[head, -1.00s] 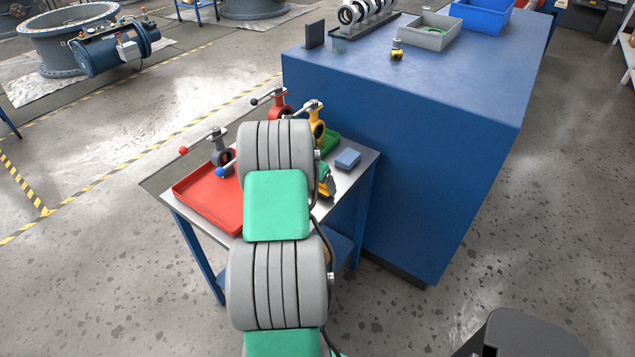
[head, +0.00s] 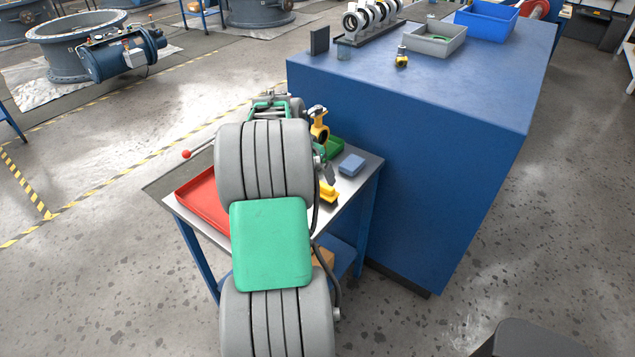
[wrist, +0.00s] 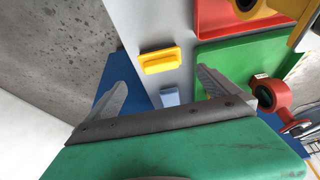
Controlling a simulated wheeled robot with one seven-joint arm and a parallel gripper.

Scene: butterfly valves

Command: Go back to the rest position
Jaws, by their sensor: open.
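My gripper (wrist: 163,98) is open and empty in the wrist view, its two grey fingers spread apart above the small table. In the head view my arm covers much of that table, and the fingertips are hidden. A yellow valve (head: 318,122) stands at the table's back right beside my arm. A red valve (wrist: 278,95) shows at the right of the wrist view. A red ball-ended lever (head: 187,154) sticks out to the left of my arm; its valve is hidden.
The table holds a red tray (head: 200,200), a green tray (head: 334,147), a blue block (head: 352,164) and a yellow block (head: 328,192). A large blue workbench (head: 440,120) stands close on the right, with valves and bins on top.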

